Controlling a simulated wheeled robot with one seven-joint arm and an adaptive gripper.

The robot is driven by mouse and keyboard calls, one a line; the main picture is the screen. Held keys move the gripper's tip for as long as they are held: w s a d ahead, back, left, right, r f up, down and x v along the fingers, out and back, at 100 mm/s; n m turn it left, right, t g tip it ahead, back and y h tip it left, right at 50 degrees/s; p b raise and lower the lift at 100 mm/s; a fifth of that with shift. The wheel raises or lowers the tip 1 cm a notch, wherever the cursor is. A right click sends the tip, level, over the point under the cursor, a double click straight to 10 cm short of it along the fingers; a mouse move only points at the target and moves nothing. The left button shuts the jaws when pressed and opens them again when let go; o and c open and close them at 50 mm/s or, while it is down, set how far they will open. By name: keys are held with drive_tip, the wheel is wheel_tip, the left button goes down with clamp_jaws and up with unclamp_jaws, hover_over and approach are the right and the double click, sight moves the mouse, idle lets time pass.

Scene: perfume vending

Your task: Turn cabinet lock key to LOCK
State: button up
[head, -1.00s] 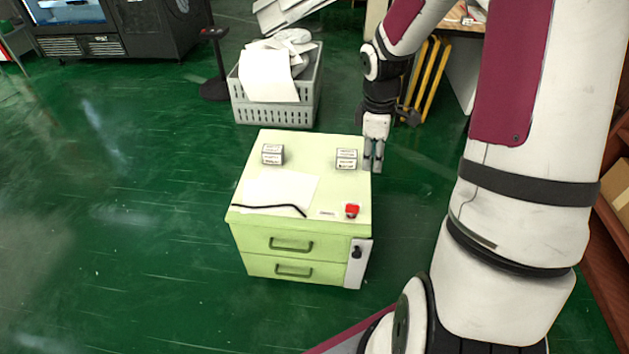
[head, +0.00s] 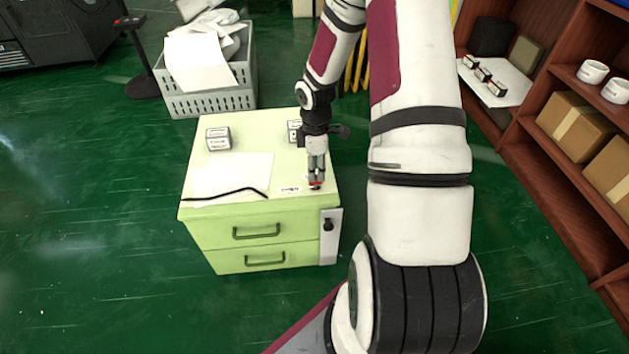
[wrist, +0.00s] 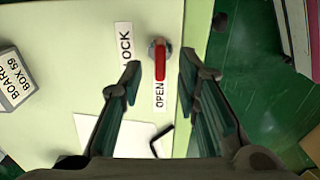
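The pale green cabinet (head: 225,210) stands on the floor in the head view. A red key handle (head: 316,186) on a round metal base is on its top near the front right corner. In the wrist view the red key (wrist: 160,62) lies lengthwise toward the OPEN label (wrist: 159,92), and the LOCK label (wrist: 124,45) is to its left. My gripper (head: 317,180) is above the key, pointing down. In the wrist view my gripper (wrist: 160,66) is open, with one finger on each side of the key and gaps visible on both sides. Finger height above it is unclear.
A small labelled box (head: 218,139) and another (head: 294,131) stand on the cabinet top. A white sheet (head: 235,173) and a bent black rod (head: 228,193) lie there too. A grey crate (head: 213,100) is behind; a brown shelf (head: 560,150) is at right.

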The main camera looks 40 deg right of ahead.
drive_tip(key=shift+f+b, duration=0.6)
drive_tip(key=shift+f, duration=1.3)
drive_tip(key=shift+c, duration=0.6)
clamp_jaws()
